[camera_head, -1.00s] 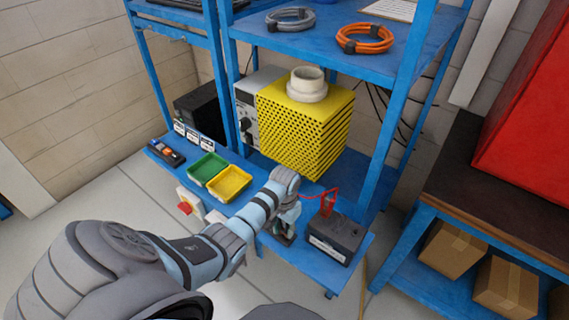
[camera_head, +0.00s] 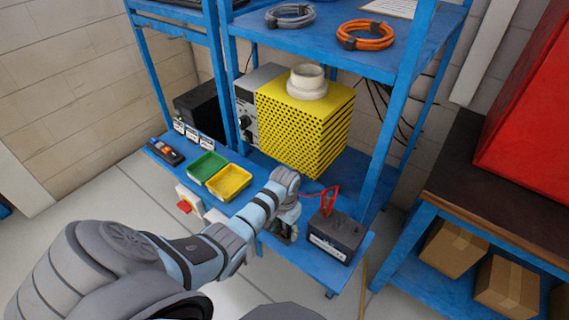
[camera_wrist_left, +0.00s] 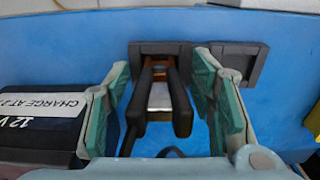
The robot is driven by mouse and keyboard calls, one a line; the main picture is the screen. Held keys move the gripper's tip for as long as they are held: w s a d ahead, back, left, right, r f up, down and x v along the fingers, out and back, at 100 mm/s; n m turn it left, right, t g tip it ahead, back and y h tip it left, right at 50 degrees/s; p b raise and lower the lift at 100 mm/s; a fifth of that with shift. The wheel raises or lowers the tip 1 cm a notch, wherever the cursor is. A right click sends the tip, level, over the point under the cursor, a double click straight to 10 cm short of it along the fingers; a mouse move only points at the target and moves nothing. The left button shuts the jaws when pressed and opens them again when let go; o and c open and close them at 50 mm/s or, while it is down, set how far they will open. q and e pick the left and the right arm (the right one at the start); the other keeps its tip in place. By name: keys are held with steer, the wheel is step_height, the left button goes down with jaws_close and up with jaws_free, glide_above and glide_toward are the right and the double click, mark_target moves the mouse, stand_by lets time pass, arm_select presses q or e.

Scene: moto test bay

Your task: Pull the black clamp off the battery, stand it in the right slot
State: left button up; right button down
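The black clamp (camera_wrist_left: 182,105) stands between my left gripper's fingers in the left wrist view. Its jaw end is in a dark slot holder (camera_wrist_left: 140,48), the one nearer the battery. A second dark slot holder (camera_wrist_left: 248,60) beside it looks empty. My left gripper (camera_wrist_left: 162,85) is open, with a finger on each side of the clamp and gaps between. In the head view my left gripper (camera_head: 286,232) is over the shelf's front, left of the battery (camera_head: 338,236), and largely hides the clamp. My right gripper is not in view.
A red clamp (camera_head: 328,200) with a red cable is at the battery's far side. Green (camera_head: 207,168) and yellow (camera_head: 229,182) bins and a red switch (camera_head: 185,207) lie to the left. A yellow perforated box (camera_head: 305,125) stands behind, and a blue post rises at the right.

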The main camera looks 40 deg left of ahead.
arm_select(q)
step_height(320, 180, up, 12)
steer(key=shift+r, duration=0.1)
stand_by(0.5)
